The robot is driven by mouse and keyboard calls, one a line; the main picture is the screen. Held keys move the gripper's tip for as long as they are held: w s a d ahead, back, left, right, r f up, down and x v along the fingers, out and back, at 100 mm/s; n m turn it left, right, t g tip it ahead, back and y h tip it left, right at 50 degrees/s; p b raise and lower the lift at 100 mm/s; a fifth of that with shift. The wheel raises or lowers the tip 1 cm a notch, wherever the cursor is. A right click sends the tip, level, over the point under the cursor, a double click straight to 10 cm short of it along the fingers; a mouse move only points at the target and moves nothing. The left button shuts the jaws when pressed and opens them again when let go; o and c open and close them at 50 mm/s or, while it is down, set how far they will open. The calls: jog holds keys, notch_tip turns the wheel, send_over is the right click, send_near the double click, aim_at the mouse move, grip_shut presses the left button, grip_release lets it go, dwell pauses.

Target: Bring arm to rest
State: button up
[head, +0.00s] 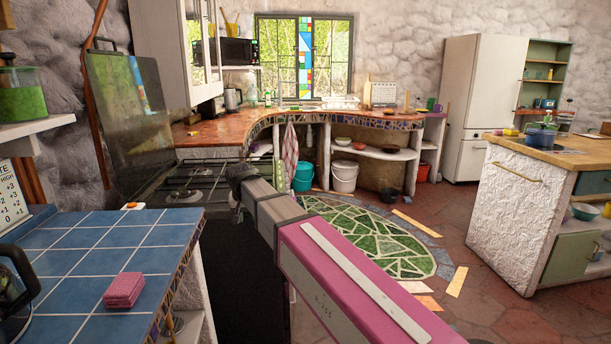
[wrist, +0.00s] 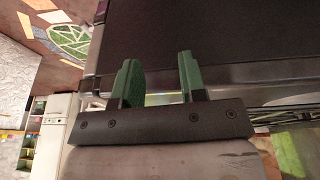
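My arm (head: 340,275), with its pink and grey casing, reaches from the bottom right of the head view toward the stove. In the wrist view my gripper (wrist: 160,75) has two green fingers standing well apart with nothing held between them. A large dark panel with a metal edge (wrist: 225,35) lies just beyond the fingertips; whether they touch it I cannot tell. The fingers cannot be made out in the head view.
The stove (head: 195,180) stands beside the arm, left of it. A blue tiled counter (head: 75,245) with a pink sponge stack (head: 124,290) is at the lower left. A white island with a wooden top (head: 560,150) stands at the right.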

jog(key=s+d+f+g, duration=0.1)
jog(key=d+f, duration=0.6)
jog(key=d, duration=0.3)
jog(key=s+d+f+g, duration=0.1)
jog(key=d+f, duration=0.5)
jog(key=d, duration=0.4)
jog(key=s+d+f, duration=0.5)
jog(key=d+f, duration=0.1)
jog(key=d, duration=0.3)
jog(key=s+d+f+m+g, duration=0.1)
jog(key=s+d+f, duration=0.5)
jog(key=d, duration=0.4)
jog(key=shift+s, duration=0.3)
